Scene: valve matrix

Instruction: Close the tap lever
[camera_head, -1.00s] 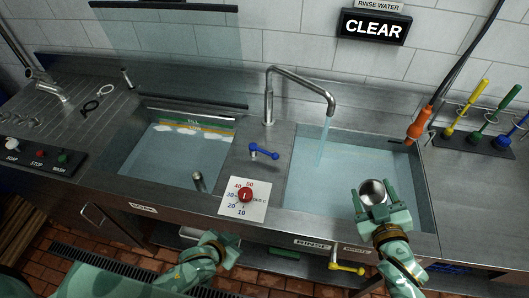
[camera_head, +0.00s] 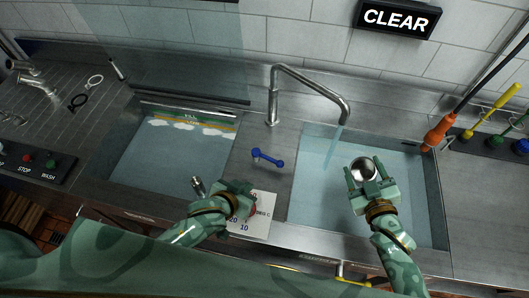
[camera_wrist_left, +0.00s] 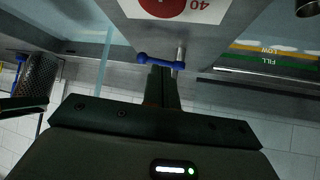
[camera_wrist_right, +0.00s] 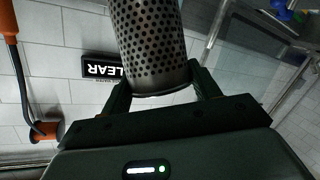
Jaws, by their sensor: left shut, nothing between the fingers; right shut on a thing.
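The blue tap lever (camera_head: 267,158) lies on the steel deck between the two basins, below the bent spout of the tap (camera_head: 310,84). Water (camera_head: 335,146) runs from the spout into the right basin. My left gripper (camera_head: 246,187) is shut and empty, over the dial plate, a little nearer to me than the lever. In the left wrist view the lever (camera_wrist_left: 160,59) shows just beyond the shut fingers (camera_wrist_left: 162,82); contact cannot be told. My right gripper (camera_head: 370,172) is shut on a perforated metal cylinder (camera_wrist_right: 148,45) above the right basin.
The white dial plate (camera_head: 262,216) with a red knob is partly hidden by my left gripper. The left basin (camera_head: 165,165) holds water. An orange spray handle (camera_head: 437,134) hangs at the right basin's edge. A CLEAR sign (camera_head: 396,19) is on the wall.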

